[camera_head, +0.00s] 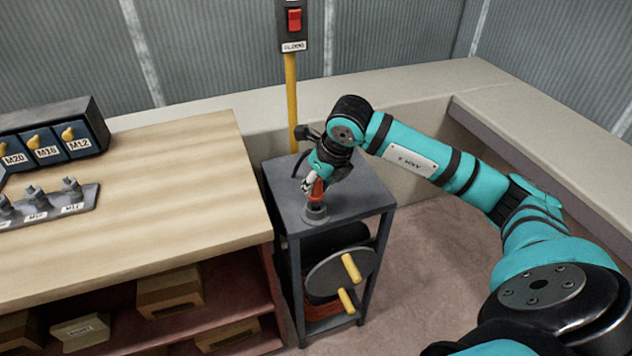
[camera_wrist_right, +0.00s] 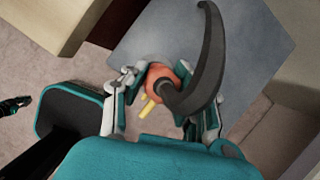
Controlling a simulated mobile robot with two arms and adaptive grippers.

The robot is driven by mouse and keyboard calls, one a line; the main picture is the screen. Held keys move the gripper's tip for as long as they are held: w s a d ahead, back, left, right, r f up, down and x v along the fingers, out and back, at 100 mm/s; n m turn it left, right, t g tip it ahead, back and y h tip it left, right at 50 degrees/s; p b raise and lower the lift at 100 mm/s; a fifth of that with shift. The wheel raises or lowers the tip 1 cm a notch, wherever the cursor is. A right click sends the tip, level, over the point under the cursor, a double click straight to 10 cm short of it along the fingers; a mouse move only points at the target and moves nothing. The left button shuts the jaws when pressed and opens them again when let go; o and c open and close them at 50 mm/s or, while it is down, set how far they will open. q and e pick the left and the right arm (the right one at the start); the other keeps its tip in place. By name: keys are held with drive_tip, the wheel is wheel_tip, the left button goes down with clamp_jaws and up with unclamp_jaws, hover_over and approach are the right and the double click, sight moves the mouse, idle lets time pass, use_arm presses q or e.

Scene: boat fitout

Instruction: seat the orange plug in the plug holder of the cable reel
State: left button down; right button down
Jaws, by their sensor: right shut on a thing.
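The orange plug (camera_head: 317,190) is upright in my right gripper (camera_head: 311,183), just above the round grey plug holder (camera_head: 316,214) on top of the grey stand. I cannot tell whether the plug's lower end is inside the holder or only over it. In the right wrist view, the fingers of my right gripper (camera_wrist_right: 164,92) are on both sides of the orange plug (camera_wrist_right: 158,72), and a thick dark cable curves up from it. The cable reel (camera_head: 338,272) sits inside the stand below, with yellow handles.
The grey stand top (camera_head: 363,194) is otherwise mostly clear. A yellow post (camera_head: 291,95) with a red switch (camera_head: 294,20) rises behind it. A wooden workbench (camera_head: 190,180) with labelled fittings is at the left. A pale ledge (camera_head: 420,82) runs behind and right.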

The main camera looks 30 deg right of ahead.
drive_tip(key=shift+f+b, duration=1.35)
drive_tip(key=shift+f, duration=0.15)
drive_tip(key=c, duration=1)
unclamp_jaws()
drive_tip(key=shift+o, duration=0.2)
drive_tip(key=v, duration=1.2)
